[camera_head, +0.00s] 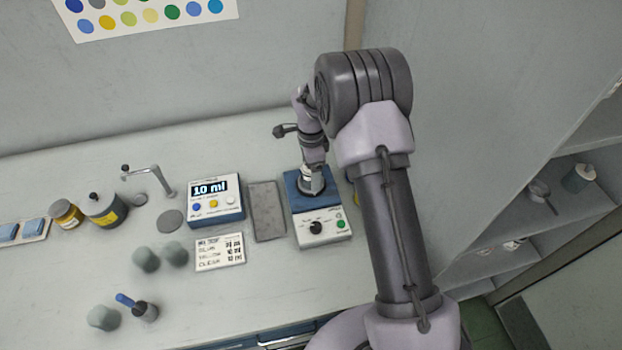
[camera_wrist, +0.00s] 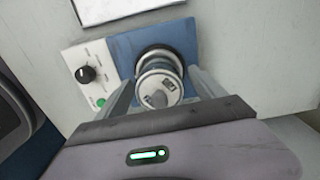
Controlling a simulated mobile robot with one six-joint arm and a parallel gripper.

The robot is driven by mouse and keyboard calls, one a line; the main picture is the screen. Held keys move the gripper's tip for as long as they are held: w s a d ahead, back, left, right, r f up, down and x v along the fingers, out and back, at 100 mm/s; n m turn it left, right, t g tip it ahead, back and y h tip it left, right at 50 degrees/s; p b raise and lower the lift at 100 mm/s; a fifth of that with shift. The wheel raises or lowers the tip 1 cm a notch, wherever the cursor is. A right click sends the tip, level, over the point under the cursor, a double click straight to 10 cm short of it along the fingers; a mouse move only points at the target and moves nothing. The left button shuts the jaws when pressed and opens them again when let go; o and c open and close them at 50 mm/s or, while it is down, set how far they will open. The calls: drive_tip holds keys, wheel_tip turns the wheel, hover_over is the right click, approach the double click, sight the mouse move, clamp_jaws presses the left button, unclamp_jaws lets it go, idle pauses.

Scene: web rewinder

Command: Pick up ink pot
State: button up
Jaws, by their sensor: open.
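The ink pot, a small round metal-looking pot with a lighter lid, stands on the round plate of a blue device with a white control panel. In the wrist view the pot (camera_wrist: 158,82) sits between the two fingers of my gripper (camera_wrist: 160,92), which are open on either side of it. I cannot tell whether the fingers touch it. In the head view my gripper (camera_head: 311,172) points down over the blue device (camera_head: 319,222); the pot (camera_head: 311,186) is mostly hidden beneath it.
A grey pad (camera_head: 266,211) and a display unit reading 10 ml (camera_head: 214,203) lie left of the device. A tap (camera_head: 160,181), yellow-banded jars (camera_head: 104,211), several grey cups (camera_head: 145,259) and a blue-handled brush pot (camera_head: 145,311) stand farther left. Shelves (camera_head: 560,205) are at right.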

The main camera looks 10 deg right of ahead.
drive_tip(key=shift+r, duration=0.15)
clamp_jaws()
